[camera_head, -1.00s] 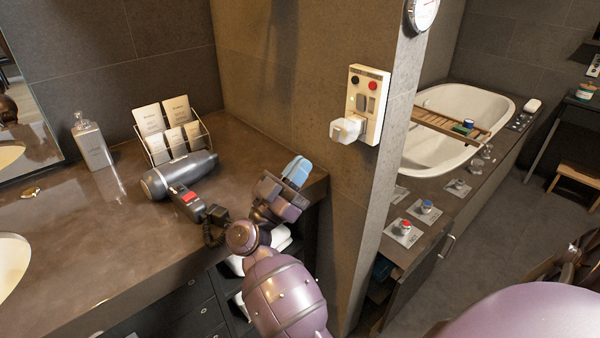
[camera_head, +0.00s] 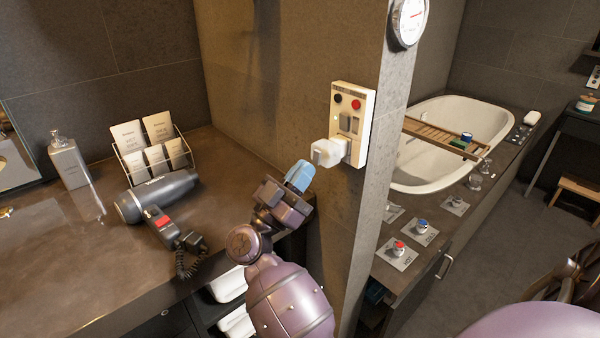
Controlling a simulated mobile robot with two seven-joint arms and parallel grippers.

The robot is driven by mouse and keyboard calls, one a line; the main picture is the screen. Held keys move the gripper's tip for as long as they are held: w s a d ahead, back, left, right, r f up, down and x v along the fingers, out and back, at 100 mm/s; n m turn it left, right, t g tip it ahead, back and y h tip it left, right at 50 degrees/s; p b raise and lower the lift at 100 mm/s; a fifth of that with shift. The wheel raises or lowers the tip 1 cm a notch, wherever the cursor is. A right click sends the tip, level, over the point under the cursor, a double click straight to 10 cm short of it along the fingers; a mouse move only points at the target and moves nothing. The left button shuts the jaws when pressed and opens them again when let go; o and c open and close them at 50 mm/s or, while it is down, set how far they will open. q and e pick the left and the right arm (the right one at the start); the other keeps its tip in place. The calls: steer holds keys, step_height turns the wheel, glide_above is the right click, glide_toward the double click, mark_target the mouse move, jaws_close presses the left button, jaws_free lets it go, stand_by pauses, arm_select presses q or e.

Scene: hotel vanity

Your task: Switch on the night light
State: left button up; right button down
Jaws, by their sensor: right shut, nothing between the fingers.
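The night light (camera_head: 327,152) is a small whitish block plugged into the lower part of a cream wall panel (camera_head: 367,108) on the end of the wall. The panel also carries a black button (camera_head: 338,98), a red button (camera_head: 356,104) and a grey rocker (camera_head: 346,122). My right gripper (camera_head: 300,175) has light-blue fingertips. It is shut and empty, just below and left of the night light, and looks apart from it. Whether the night light is lit is hard to tell. My left gripper is not in view.
A hair dryer (camera_head: 158,195) with a coiled cord lies on the brown counter (camera_head: 60,275). A card rack (camera_head: 152,150) and a soap bottle (camera_head: 68,160) stand behind it. A bathtub (camera_head: 455,115) lies beyond the wall, right.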

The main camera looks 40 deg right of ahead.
steer(key=shift+d, duration=0.25)
stand_by(0.3)
steer(key=shift+d, duration=0.1)
steer(key=shift+d+f+h, duration=0.1)
steer(key=shift+d+h, duration=0.15)
steer(key=shift+h, duration=0.15)
steer(key=shift+a, duration=0.2)
